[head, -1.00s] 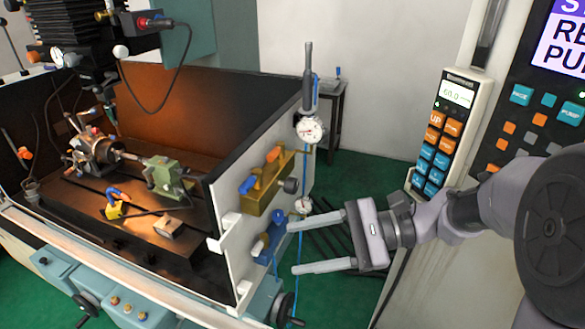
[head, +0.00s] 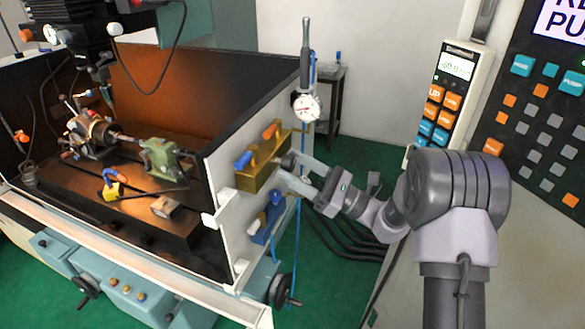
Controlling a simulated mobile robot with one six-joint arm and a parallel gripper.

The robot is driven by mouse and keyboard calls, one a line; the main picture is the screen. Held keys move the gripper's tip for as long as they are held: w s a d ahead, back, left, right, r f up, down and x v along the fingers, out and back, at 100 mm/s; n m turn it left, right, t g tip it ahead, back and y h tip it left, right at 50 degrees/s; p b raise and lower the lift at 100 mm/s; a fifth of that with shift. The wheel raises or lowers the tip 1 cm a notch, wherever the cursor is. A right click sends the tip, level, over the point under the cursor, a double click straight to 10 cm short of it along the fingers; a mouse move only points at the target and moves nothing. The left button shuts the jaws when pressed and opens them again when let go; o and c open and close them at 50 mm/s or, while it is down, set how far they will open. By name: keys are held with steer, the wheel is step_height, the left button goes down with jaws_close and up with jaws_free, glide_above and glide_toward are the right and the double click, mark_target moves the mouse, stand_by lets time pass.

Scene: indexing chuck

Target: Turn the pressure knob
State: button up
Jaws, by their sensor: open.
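A brass valve block (head: 256,177) is mounted on the white side panel of the machine. It carries a blue lever (head: 243,161) and an orange lever (head: 271,131). A small dark grey knob (head: 287,162) sticks out of the block's right end; I take it as the pressure knob. My gripper (head: 286,169) is open, with its fingertips at the knob, one above and one below it in the picture. The fingers partly cover the knob, and I cannot tell whether they touch it. A round white gauge (head: 307,107) stands above the block.
A blue unit (head: 268,218) with a hose sits on the panel below the block. A handwheel (head: 283,291) is lower down. The pendant (head: 447,95) and control panel (head: 545,125) stand at the right. Black hoses (head: 345,240) lie below my gripper.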

steer(key=shift+a+r, duration=0.15)
steer(key=shift+a, duration=0.1)
jaws_close()
steer(key=shift+r+m+t+p, duration=0.1)
steer(key=shift+m+t+p, duration=0.35)
steer(key=shift+p, duration=0.2)
